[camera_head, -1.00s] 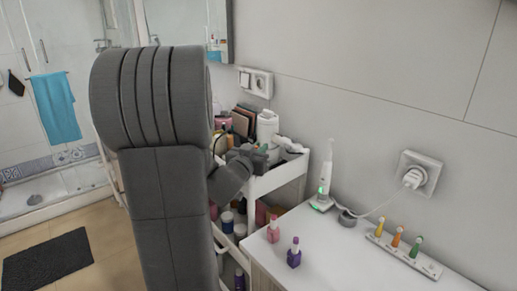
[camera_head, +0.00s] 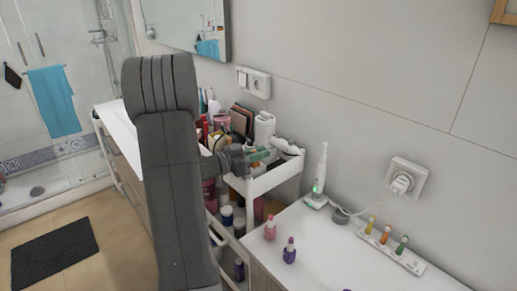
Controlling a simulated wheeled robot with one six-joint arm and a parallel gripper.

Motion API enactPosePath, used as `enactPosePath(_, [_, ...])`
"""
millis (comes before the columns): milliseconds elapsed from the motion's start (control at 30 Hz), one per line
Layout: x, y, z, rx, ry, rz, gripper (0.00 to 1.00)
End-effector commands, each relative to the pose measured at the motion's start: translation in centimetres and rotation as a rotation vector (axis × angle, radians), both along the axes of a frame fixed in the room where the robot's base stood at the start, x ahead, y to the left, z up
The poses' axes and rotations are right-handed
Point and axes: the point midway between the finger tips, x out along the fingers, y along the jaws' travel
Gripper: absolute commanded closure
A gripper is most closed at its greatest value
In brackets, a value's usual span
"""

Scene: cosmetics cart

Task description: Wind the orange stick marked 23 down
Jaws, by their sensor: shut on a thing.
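My gripper (camera_head: 238,158) shows small and dark at the top tray of the white cart (camera_head: 273,181), right of my large grey arm. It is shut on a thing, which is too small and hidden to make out. I cannot make out the orange stick or a mark 23. A small green thing (camera_head: 258,155) shows just right of my gripper; I cannot tell whether they touch. My arm hides much of the cart's left side.
The cart's top tray is crowded, with a white bottle (camera_head: 264,128) at the back. Its lower shelves hold jars. On the white counter at right stand a pink bottle (camera_head: 270,228), a purple bottle (camera_head: 289,250) and an electric toothbrush (camera_head: 319,177).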

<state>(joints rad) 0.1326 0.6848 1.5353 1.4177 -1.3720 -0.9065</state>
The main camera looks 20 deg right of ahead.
Motion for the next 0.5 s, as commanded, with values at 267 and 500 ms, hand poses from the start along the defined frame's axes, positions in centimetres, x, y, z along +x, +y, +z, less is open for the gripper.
enactPosePath(267, [-0.13, -0.02, -0.01, 0.001, 0.001, -0.074, 1.0])
enactPosePath(500, [-0.15, -0.03, -0.04, 0.0, 0.0, -0.084, 1.0])
